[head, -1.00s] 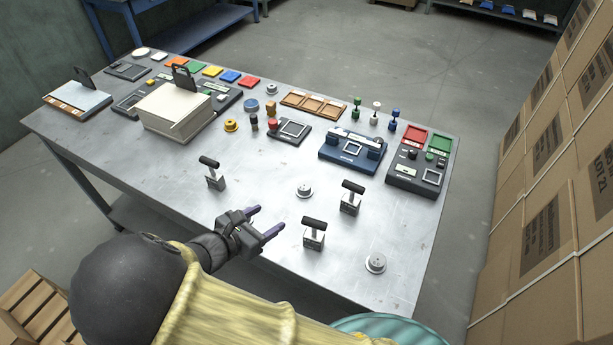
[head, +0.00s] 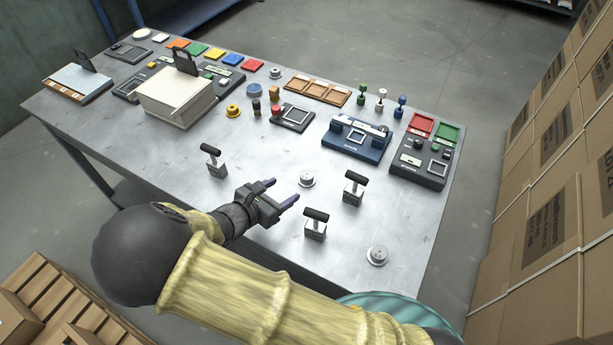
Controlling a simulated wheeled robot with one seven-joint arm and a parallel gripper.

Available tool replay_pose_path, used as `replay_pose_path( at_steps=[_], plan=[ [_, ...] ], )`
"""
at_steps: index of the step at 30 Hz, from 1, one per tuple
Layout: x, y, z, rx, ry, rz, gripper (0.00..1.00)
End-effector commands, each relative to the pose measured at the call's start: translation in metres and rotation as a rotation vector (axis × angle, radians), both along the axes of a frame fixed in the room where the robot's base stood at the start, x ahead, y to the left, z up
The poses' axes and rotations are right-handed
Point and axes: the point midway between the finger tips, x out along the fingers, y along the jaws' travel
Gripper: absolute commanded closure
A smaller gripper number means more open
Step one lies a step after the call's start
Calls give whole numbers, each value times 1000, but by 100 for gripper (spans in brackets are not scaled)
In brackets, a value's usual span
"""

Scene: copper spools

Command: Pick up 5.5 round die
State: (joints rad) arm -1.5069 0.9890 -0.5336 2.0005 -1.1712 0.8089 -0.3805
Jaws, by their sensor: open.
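Several small round silver dies stand on the metal table. One (head: 307,179) is at the table's middle, another (head: 377,256) is near the front right edge, and a third small round silver piece (head: 275,73) is at the back. Their size marks are too small to read, so I cannot tell which is the 5.5 die. My gripper (head: 284,190) is open and empty, with its two purple-tipped fingers pointing at the middle die. The fingertips are just left of it and look apart from it. Their height above the table is unclear.
Black T-handled blocks stand around my gripper: one (head: 214,160) to the left, one (head: 316,225) in front, one (head: 354,188) to the right. Behind are a blue device (head: 357,145) and a dark base (head: 292,118). Stacked cartons (head: 545,170) rise at the right.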

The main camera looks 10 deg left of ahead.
Motion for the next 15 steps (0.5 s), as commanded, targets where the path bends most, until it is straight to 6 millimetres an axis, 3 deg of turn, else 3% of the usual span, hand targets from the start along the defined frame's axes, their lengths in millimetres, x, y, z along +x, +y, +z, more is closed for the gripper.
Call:
replay_pose_path(
  at_steps=[9,15],
  plan=[
    [46,-26,-20,-2,-1,-3,39],
    [58,-32,-27,1,0,0,39]
  ],
)
